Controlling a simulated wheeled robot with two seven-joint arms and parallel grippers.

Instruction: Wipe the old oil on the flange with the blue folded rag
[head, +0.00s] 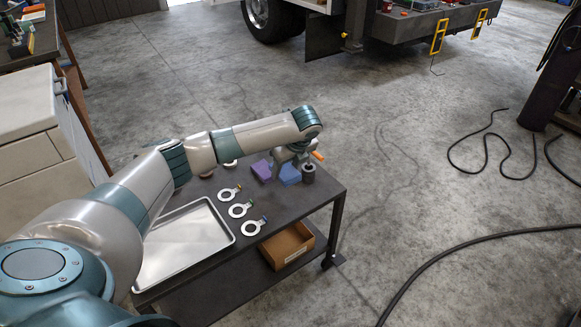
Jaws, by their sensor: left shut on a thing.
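The blue folded rag (290,175) is on the cart top near its far right end. My left gripper (286,163) points down at it, with its jaws shut on it. The fingertips are small and partly hidden by the wrist, and I cannot tell whether the rag touches the cart top. A purple folded cloth (262,171) lies just left of the blue rag. I cannot make out the flange or any old oil on it. My right gripper is not in view.
On the cart (190,276), a dark cylinder (309,174) and an orange object (318,156) stand near the rag. Several metal rings (240,210) and a silver tray (190,243) lie nearer. A cardboard box (287,245) sits below. Black hoses (460,244) lie on the floor right.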

